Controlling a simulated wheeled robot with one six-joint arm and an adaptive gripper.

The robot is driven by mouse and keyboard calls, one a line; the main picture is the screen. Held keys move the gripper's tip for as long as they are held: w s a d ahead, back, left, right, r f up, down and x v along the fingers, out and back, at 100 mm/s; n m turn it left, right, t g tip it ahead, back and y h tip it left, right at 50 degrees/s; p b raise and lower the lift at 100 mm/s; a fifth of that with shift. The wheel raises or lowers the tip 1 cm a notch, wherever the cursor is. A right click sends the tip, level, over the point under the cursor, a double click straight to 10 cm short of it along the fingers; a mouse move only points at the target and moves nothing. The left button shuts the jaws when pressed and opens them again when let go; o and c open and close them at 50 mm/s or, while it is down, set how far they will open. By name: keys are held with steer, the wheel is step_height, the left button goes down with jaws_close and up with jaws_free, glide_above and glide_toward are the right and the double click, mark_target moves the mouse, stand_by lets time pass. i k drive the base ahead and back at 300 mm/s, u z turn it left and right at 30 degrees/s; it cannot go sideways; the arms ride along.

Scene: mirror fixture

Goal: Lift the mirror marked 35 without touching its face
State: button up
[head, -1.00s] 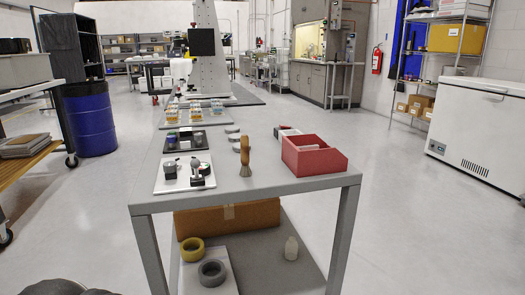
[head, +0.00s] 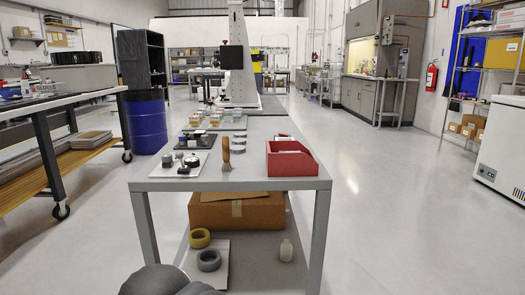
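I cannot read the number 35 on anything, and I cannot tell which item is the mirror. Several small round grey discs (head: 238,141) sit in a row along the middle of the grey table (head: 250,178). A white plate (head: 165,172) near the table's front left corner holds small dark and grey round pieces. Behind it a dark tray (head: 208,136) holds small items too small to make out. My gripper is not in view. Only a dark rounded part, probably of my arm, shows at the bottom edge.
A red open bin (head: 290,163) stands at the table's front right, with an upright wooden-handled brush (head: 226,153) left of it. Small containers (head: 215,121) and a tall grey stand (head: 238,75) are farther back. A cardboard box (head: 236,212) and rolls (head: 209,260) lie below. Floor at right is clear.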

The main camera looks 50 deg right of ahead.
mark_target(235, 149)
steer(key=z, duration=1.7)
